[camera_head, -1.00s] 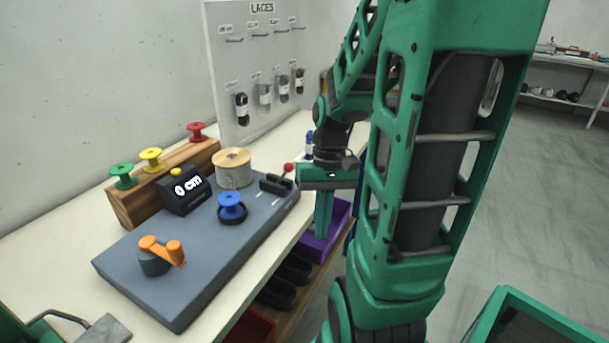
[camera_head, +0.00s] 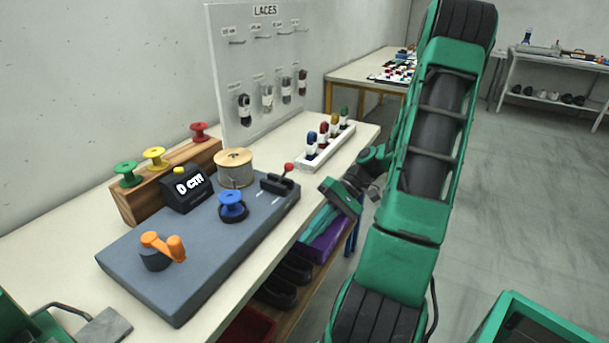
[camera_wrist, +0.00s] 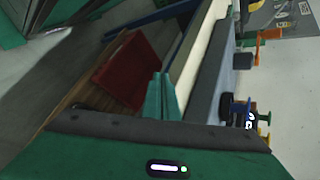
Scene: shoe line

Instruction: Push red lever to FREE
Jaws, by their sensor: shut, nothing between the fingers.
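The red lever (camera_head: 289,167) is a short stalk with a red ball on a small black slotted block (camera_head: 277,184). It stands at the far right corner of the grey base plate (camera_head: 190,265) in the head view and leans to the right. My gripper (camera_head: 310,235) is shut and empty. It is beside the bench's front edge, right of and lower than the lever, pointing down to the left and apart from it. The closed fingers also show in the wrist view (camera_wrist: 162,97). The lever cannot be made out in the wrist view. Its markings are too small to read.
A purple bin (camera_head: 326,246) is below the bench edge. A white rack (camera_head: 325,147) stands behind the lever.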

